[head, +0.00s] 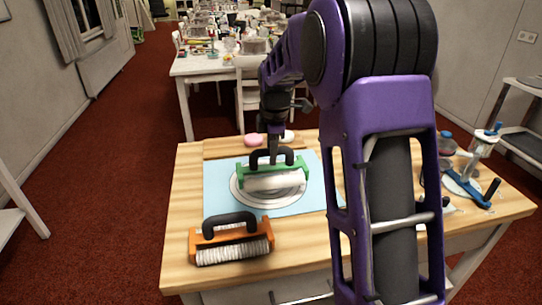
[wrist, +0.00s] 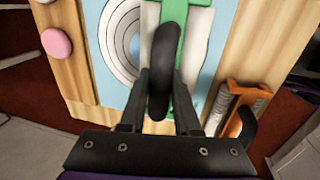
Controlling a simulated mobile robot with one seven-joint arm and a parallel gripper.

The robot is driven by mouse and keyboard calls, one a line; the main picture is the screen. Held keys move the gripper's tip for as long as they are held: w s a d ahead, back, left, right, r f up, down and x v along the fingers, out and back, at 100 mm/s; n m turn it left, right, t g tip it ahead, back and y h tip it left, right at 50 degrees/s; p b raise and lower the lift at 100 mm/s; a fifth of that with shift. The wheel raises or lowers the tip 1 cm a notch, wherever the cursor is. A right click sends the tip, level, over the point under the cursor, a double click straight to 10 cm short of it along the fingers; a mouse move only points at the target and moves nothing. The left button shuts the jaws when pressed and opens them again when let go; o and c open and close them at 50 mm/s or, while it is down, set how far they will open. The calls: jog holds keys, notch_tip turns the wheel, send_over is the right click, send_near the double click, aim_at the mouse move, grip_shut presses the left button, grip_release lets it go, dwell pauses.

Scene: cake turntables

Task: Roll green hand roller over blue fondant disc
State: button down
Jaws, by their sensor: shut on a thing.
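The green hand roller (head: 305,172) has a green frame, a black handle and a smooth white drum. My gripper (head: 273,155) is shut on its black handle. In the wrist view, my gripper's fingers (wrist: 160,100) stand on both sides of the handle (wrist: 167,60). The roller is over a light blue square mat (head: 220,184) with pale grey and white rings (head: 240,196); I cannot tell whether the drum touches it. The rings also show in the wrist view (wrist: 122,45), partly covered by the roller. I see no separate blue fondant disc.
An orange roller (head: 260,229) with a ridged drum lies at the table's front left. A pink disc (head: 253,140) and a white disc (head: 288,136) lie at the back. A blue-handled device (head: 465,187) stands at the right of the wooden table (head: 188,190).

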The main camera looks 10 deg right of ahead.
jog(key=w+p, duration=0.5)
jog(key=w, duration=0.7)
jog(key=s+b, duration=0.4)
jog(key=s, duration=0.2)
jog(key=shift+s+f, duration=0.25)
jog(key=shift+f, duration=0.2)
dwell(0.4)
jog(key=shift+f+b, duration=0.5)
jog(key=shift+f, duration=0.35)
jog(key=shift+f, duration=0.2)
